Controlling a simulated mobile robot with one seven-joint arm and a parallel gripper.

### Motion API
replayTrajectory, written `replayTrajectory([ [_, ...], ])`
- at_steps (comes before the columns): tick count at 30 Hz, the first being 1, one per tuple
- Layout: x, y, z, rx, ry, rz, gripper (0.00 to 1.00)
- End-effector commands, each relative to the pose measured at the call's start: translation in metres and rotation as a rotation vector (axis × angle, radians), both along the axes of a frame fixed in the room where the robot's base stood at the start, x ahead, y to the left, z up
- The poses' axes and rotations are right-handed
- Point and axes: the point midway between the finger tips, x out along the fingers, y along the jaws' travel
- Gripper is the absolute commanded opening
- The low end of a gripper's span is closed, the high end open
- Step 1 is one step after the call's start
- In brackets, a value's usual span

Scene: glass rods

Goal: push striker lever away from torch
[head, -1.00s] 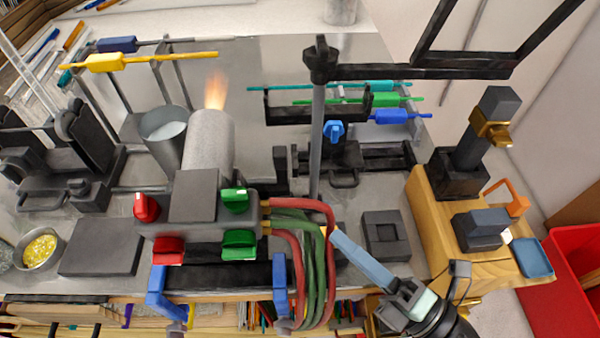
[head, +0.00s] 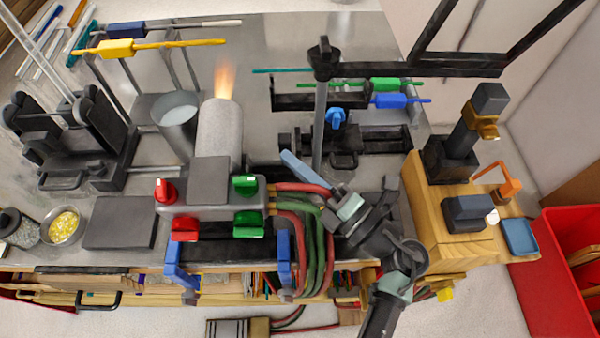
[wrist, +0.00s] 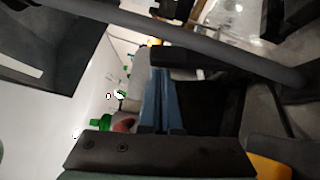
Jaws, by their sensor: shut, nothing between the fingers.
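The torch (head: 219,135) is a light grey cylinder on a dark block with red and green knobs, and an orange flame rises from its mouth. My gripper (head: 288,157) has its long blue fingers shut and empty, pointing up and left toward the torch, between it and the grey upright post (head: 319,135). The fingers also show in the wrist view (wrist: 160,95), close together. No part is clearly recognisable as the striker lever. A blue knob (head: 335,118) sits on a dark fixture behind the post, apart from my gripper in the picture.
Red and green hoses (head: 312,235) run beside my gripper. A wooden block (head: 445,220) with dark fittings stands at right, near an orange bent handle (head: 505,186) and a blue tray (head: 520,236). Coloured rods lie on racks behind. A red bin (head: 560,245) is far right.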

Motion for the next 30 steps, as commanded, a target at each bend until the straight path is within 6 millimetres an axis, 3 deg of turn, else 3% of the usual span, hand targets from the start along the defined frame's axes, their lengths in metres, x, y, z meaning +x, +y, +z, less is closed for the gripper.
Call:
replayTrajectory([
  [11,0.002,0.0,0.001,-0.001,0.001,0.0,0.0],
  [16,0.007,0.0,0.01,0.0,0.051,0.001,0.0],
  [24,0.026,-0.001,0.022,-0.001,0.217,0.0,0.0],
  [30,0.047,0.0,0.019,0.0,0.226,0.0,0.0],
])
